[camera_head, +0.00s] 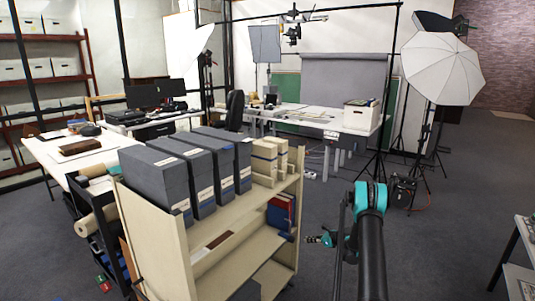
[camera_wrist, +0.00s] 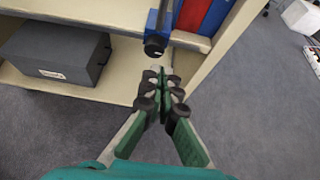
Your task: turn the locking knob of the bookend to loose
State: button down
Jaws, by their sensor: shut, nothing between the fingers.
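The bookend (camera_wrist: 161,24) is a blue upright piece at the shelf edge, at the top middle of the wrist view. Its locking knob (camera_wrist: 154,46) is black and round, with a small pale mark on its face; the mark is too small to read its setting. My gripper (camera_wrist: 163,82) is shut and empty, with green fingers and black joints, its tips just below the knob in the picture and seemingly apart from it. In the head view my gripper (camera_head: 318,240) is at the right end of the cart's lower shelf. I cannot make out the knob there.
Red and blue binders (camera_head: 282,212) stand beside the bookend on the cream cart (camera_head: 160,232). A dark grey box (camera_wrist: 58,52) lies on the shelf below.

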jog(key=w+a, duration=0.4)
jog(key=a, duration=0.1)
jog(key=shift+w+a, duration=0.15)
jog(key=shift+a, duration=0.1)
jog(key=shift+f, duration=0.3)
dwell(0.9)
jog(key=shift+s+a+r, duration=0.15)
jog(key=shift+s+a, duration=0.35)
jog(key=shift+s, duration=0.2)
jog(key=shift+s+a, duration=0.25)
jog(key=shift+s, duration=0.1)
dwell(0.4)
jog(key=shift+s+a+r, duration=0.1)
jog(key=shift+r, duration=0.1)
jog(key=s+d, duration=0.3)
jog(key=d, duration=0.2)
jog(key=shift+s, duration=0.25)
dwell(0.3)
